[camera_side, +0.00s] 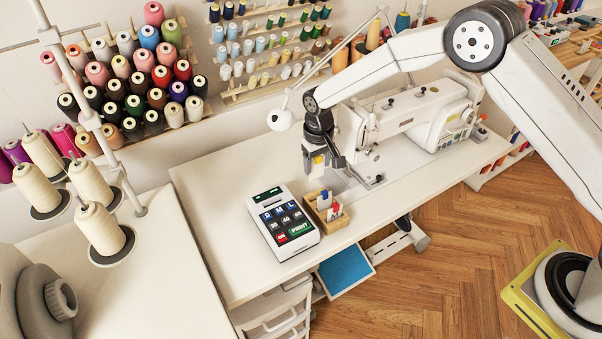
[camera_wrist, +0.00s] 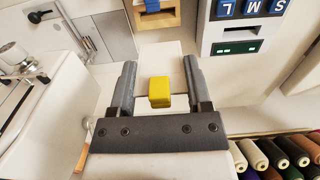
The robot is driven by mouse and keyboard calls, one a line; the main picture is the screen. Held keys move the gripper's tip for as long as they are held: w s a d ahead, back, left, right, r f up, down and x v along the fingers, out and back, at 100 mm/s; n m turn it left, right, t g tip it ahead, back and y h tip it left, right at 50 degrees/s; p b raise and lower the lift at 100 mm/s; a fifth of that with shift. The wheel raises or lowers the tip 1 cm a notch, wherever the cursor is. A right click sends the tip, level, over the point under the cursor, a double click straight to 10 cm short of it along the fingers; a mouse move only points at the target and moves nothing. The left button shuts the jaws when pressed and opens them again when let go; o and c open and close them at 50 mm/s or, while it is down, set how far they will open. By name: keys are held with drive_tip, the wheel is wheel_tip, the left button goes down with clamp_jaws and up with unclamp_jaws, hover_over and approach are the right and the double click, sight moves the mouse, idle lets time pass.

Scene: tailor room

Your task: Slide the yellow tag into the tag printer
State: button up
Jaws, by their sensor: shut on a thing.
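The yellow tag (camera_wrist: 160,91) is between the two fingers of my gripper (camera_wrist: 158,82), its yellow block facing the wrist camera. In the side view my gripper (camera_side: 325,160) hangs over the white table with a bit of yellow at its fingers. The tag is held above the table, away from the tag printer. The tag printer (camera_side: 283,222) is a white box with blue, red and green keys and a dark display, to the lower left of my gripper. Its display end (camera_wrist: 235,47) shows at the upper right of the wrist view.
A small wooden box (camera_side: 340,222) with upright tags stands just right of the printer. A white sewing machine (camera_side: 420,115) stands close to the right of my gripper. Thread spools (camera_side: 135,75) line the back wall. The table left of the printer is clear.

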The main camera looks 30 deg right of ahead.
approach(272, 196)
drive_tip(key=s, duration=0.2)
drive_tip(key=shift+w+a+f, duration=0.15)
drive_tip(key=shift+a+f, duration=0.1)
drive_tip(key=shift+a, duration=0.15)
drive_tip(key=shift+f, duration=0.15)
drive_tip(key=shift+f, duration=1.45)
drive_tip(key=shift+f, duration=2)
drive_tip(key=o, duration=1.2)
drive_tip(key=shift+o, duration=0.2)
drive_tip(key=shift+r, duration=0.1)
wheel_tip(272, 196, up, 8)
